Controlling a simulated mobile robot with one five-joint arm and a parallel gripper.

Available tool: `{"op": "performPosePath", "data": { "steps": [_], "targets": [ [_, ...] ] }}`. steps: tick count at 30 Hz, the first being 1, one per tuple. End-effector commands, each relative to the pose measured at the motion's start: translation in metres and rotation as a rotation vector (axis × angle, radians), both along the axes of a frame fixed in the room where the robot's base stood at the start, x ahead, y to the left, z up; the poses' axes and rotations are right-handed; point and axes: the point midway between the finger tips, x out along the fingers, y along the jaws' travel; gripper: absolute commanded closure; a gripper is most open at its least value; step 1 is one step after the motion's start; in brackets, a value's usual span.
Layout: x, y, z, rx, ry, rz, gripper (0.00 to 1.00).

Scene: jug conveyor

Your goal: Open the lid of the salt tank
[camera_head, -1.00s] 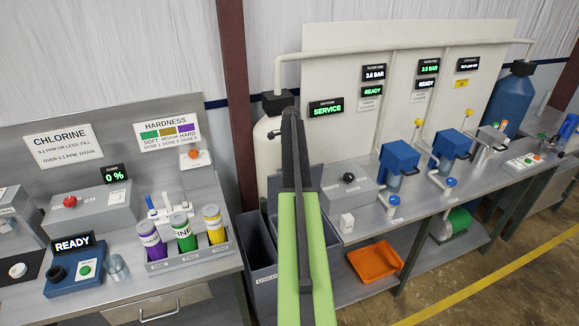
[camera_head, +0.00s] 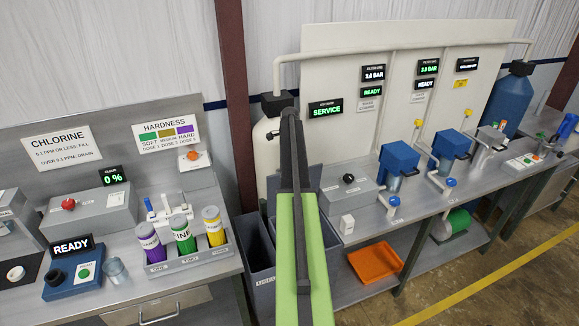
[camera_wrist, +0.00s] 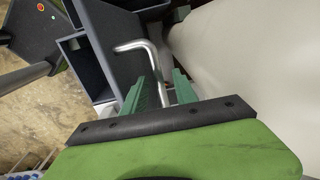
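My gripper (camera_wrist: 160,92) shows in the wrist view with two green fingers apart. A bent silver bar handle (camera_wrist: 146,52) runs down into the gap between them; I cannot tell whether either finger touches it. The dark grey box surface (camera_wrist: 98,45) beside the handle may be part of the salt tank, but no label confirms this. A large cream tank surface (camera_wrist: 245,60) fills the right of the wrist view. In the head view my arm covers the gripper and the handle; the cream tank (camera_head: 265,150) with a black head stands behind the arm.
Grey open bins (camera_head: 259,258) stand low between the left bench (camera_head: 190,283) and the right bench (camera_head: 365,228). An orange tray (camera_head: 375,262) lies on the lower shelf at right. A brown column (camera_head: 233,90) rises behind. Open floor (camera_head: 480,285) lies at front right.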

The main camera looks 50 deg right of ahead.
Motion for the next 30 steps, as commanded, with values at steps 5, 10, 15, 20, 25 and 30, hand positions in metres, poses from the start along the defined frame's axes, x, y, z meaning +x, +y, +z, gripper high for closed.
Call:
{"op": "performPosePath", "data": {
  "steps": [5,10,15,20,25,30],
  "targets": [
    [-0.001,0.000,0.012,-0.001,0.001,0.000,0.66],
    [-0.002,0.001,0.040,0.000,0.000,0.000,0.66],
    [-0.004,0.002,0.079,0.000,0.000,0.000,0.66],
    [-0.006,0.003,0.111,0.001,-0.001,0.000,0.66],
    [-0.007,0.003,0.122,0.001,-0.001,0.000,0.66],
    [-0.007,0.003,0.120,0.001,-0.001,-0.001,0.66]
  ]
}}
